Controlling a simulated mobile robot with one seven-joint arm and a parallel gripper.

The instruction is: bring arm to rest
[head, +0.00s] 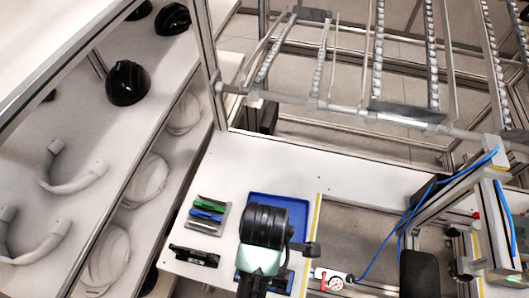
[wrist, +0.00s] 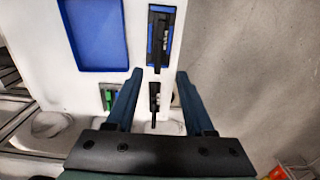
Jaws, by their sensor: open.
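My gripper (wrist: 156,80) shows in the wrist view with its two dark fingers spread apart and nothing between them. In the head view my arm's end is seen over the white table, partly covering a blue tray (head: 278,201); the fingertips are hidden there. The blue tray also shows in the wrist view (wrist: 96,65), at the upper left, and the part seen is empty.
Green and blue tools (head: 206,211) lie on a grey holder left of the tray, with a black tool (head: 195,256) in front. Black helmet shells (head: 127,83) sit on the left shelf. A roller rack (head: 375,60) is behind.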

